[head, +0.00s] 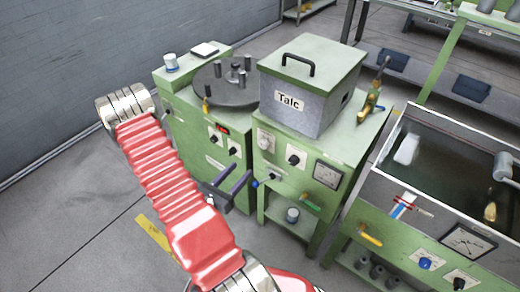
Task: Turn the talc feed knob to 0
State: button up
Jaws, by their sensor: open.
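The grey box with the label "Talc" (290,102) stands on a green cabinet (345,135). It has a green lid with a black handle. The cabinet's front carries a pale round dial (265,141), a black knob on a white plate (294,157), a lower dark knob (273,177) and a square gauge (327,175). Which one is the talc feed knob, and its setting, are too small to read. My gripper (238,175) is open, its dark fingers pointing up and right, left of the lower knob in the picture. No contact with a knob shows.
A second green cabinet (185,125) at the left bears a dark round turntable (225,85) and a small red display. A dark-topped trough machine (435,160) stands at the right. A small jar (292,215) sits on the lower shelf. The floor at the left is open.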

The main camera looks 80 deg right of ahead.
aim_at(262, 147)
jog(key=shift+x, duration=6.95)
jog(key=shift+a, duration=0.1)
jog(key=shift+c, duration=0.2)
jog(key=c, duration=1)
jog(key=shift+n, duration=0.4)
jog(key=n, duration=0.3)
jog(key=shift+n+y, duration=0.3)
jog(key=shift+n, duration=1.7)
